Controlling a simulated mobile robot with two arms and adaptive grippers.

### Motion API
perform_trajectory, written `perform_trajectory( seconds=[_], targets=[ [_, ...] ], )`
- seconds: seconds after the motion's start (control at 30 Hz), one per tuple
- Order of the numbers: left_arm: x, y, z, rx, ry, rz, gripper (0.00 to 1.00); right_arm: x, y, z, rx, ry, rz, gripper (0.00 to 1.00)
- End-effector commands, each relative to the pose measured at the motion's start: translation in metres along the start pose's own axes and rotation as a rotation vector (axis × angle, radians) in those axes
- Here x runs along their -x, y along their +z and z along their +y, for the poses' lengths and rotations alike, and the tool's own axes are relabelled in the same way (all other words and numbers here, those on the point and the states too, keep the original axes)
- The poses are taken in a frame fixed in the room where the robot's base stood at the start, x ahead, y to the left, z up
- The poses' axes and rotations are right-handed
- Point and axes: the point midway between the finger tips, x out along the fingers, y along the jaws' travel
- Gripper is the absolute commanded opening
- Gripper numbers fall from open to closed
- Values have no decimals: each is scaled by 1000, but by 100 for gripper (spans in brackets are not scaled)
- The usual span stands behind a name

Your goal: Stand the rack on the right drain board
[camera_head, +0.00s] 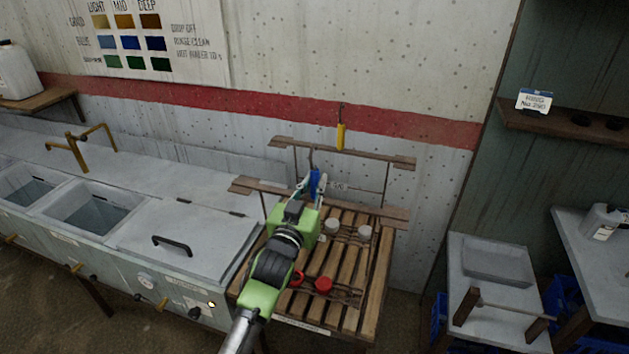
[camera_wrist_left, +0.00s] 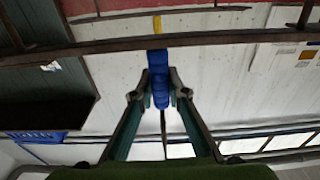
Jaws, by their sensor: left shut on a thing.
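My left gripper (camera_head: 315,186) is shut on a blue handle (camera_head: 314,181), above the back part of the slatted wooden drain board (camera_head: 376,290) at the right. In the left wrist view, the blue handle (camera_wrist_left: 159,80) is upright between the fingertips (camera_wrist_left: 159,97), and a thin dark rod shows below it. Whether this handle belongs to the rack is hard to tell, and my arm hides much of what is under it. Two pale cups (camera_head: 332,227) and two red round pieces (camera_head: 323,285) are on the board. My right gripper is not in view.
Wooden rails (camera_head: 350,153) on thin posts stand behind and over the board, with a yellow handle (camera_head: 341,136) at the far one. A steel sink counter (camera_head: 180,240) with a lidded section lies left. A grey table (camera_head: 488,258) stands right.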

Motion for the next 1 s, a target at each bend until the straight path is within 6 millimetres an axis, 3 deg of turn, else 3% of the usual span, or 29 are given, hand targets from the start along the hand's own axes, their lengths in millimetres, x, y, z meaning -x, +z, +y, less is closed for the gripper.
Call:
perform_trajectory(
  seconds=[0.07,0.1,0.13,0.47,0.63,1.0],
  targets=[
    [0,-3,0,0,1,7,0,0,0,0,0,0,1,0],
    [0,0,0,0,0,0,25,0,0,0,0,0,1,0],
    [0,0,0,0,0,0,31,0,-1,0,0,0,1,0],
    [0,0,0,0,0,0,31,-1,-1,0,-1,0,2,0],
    [10,1,-1,-1,-1,1,31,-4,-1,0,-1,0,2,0],
    [73,3,0,0,0,0,31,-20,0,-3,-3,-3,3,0]
  ],
)
